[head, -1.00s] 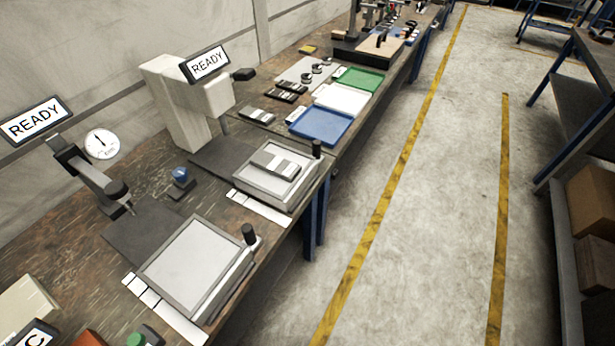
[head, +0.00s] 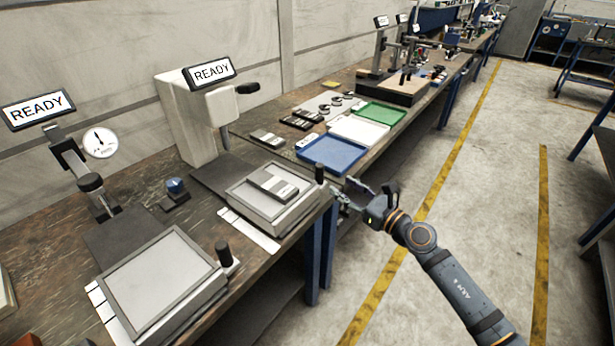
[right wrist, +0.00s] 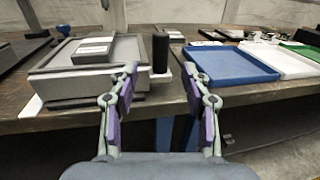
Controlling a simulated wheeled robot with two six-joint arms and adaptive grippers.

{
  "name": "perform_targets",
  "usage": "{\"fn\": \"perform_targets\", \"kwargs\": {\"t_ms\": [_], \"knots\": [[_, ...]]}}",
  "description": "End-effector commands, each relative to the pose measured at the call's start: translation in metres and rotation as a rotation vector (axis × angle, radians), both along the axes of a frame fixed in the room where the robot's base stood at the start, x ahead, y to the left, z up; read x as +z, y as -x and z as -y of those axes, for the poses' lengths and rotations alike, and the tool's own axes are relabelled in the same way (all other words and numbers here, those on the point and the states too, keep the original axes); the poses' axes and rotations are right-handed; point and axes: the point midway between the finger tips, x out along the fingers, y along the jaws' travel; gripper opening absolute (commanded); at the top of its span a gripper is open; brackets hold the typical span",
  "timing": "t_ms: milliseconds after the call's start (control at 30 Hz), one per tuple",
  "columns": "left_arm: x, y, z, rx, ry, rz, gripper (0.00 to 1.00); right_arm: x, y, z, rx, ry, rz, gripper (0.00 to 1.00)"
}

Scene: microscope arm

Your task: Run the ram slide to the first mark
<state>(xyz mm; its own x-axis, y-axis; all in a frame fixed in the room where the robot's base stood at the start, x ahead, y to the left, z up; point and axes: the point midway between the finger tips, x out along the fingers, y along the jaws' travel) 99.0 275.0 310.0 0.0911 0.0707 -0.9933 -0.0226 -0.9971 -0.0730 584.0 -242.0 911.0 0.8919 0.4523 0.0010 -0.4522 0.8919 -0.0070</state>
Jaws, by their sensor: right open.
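A grey slide tray (head: 243,196) sits under the white ram press (head: 190,120). A dark grey block with light labels (head: 272,184) lies on it. Its upright black knob (head: 320,171) stands at the right corner. A white scale strip (head: 248,230) with dark division lines runs along its front left side. My right gripper (head: 347,194) is open and empty, just right of the knob. In the right wrist view the knob (right wrist: 160,53) shows ahead, between the two fingertips (right wrist: 160,75), apart from them. My left gripper is not in view.
A second slide tray (head: 158,275) with its own black knob (head: 223,253) stands nearer, by a dial gauge (head: 100,142). A blue tray (head: 332,153), a white tray and a green tray lie beyond. Both station signs read READY. The aisle floor at right is clear.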

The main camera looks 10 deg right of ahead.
Motion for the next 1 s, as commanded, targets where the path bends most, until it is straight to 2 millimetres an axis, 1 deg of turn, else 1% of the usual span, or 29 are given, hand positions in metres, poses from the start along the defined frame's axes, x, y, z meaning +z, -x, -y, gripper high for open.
{"fn": "perform_targets", "kwargs": {"t_ms": [67,167,267,500,633,800,1000], "knots": [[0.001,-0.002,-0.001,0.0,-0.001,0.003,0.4,0.001,-0.001,0.0,0.0,0.001,0.002,0.48],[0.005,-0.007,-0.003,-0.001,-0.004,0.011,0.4,0.003,-0.007,-0.002,-0.005,-0.004,0.003,0.48],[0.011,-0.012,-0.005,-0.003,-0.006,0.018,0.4,0.005,-0.021,-0.009,-0.005,-0.01,0.003,0.48],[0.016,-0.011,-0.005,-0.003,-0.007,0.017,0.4,0.003,-0.068,-0.033,-0.004,-0.011,-0.001,0.48],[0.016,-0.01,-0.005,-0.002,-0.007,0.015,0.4,0.001,-0.085,-0.041,-0.005,-0.009,-0.001,0.48],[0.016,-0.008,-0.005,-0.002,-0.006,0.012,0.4,0.001,-0.094,-0.046,-0.003,-0.008,-0.003,0.48],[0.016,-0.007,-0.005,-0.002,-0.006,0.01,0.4,0.0,-0.094,-0.046,-0.003,-0.007,-0.004,0.48]]}}
